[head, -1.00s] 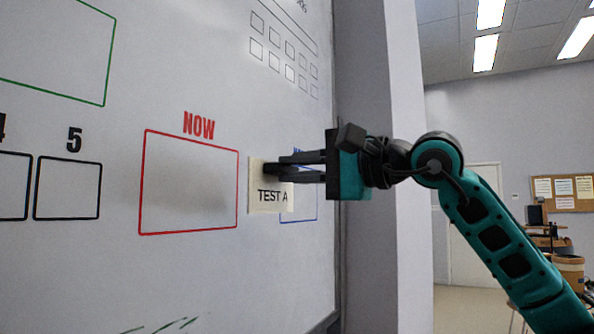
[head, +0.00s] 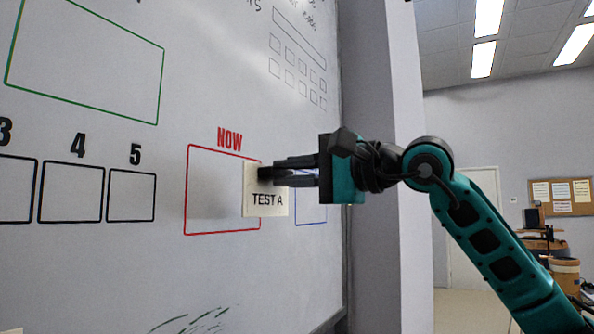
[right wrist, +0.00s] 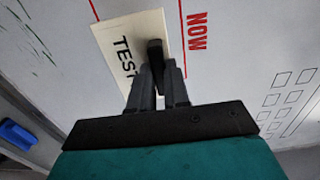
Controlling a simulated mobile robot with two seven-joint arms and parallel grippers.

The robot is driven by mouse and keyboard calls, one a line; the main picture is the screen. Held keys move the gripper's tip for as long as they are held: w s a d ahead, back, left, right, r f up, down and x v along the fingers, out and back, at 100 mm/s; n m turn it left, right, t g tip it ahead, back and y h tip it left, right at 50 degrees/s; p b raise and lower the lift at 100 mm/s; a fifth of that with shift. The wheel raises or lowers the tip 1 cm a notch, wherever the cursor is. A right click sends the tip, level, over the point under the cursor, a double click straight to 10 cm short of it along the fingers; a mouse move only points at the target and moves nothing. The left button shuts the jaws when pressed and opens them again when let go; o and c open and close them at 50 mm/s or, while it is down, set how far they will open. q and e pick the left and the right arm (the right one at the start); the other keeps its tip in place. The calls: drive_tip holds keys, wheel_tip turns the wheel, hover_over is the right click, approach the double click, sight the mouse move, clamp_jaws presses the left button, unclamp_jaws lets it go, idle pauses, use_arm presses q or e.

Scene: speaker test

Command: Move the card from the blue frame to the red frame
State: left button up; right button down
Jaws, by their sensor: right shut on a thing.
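In the head view the card overlaps the right edge of the red frame (head: 187,205), which is labelled "NOW". The blue frame (head: 311,223) shows behind my gripper, mostly hidden by it. I cannot tell whether the card touches the board. My left gripper is not in view.
The whiteboard (head: 120,270) fills the left side. It bears a green frame (head: 158,90), black numbered boxes (head: 71,191) and small drawn squares. The wall edge (head: 372,120) stands right of the board. A blue object (right wrist: 17,133) shows at left in the wrist view.

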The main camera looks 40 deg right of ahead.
drive_tip(key=shift+p+x, duration=1.2)
drive_tip(key=shift+x, duration=2.15)
drive_tip(key=shift+a, duration=0.1)
drive_tip(key=shift+w+a, duration=0.2)
drive_tip(key=shift+w, duration=0.35)
drive_tip(key=c, duration=0.6)
unclamp_jaws()
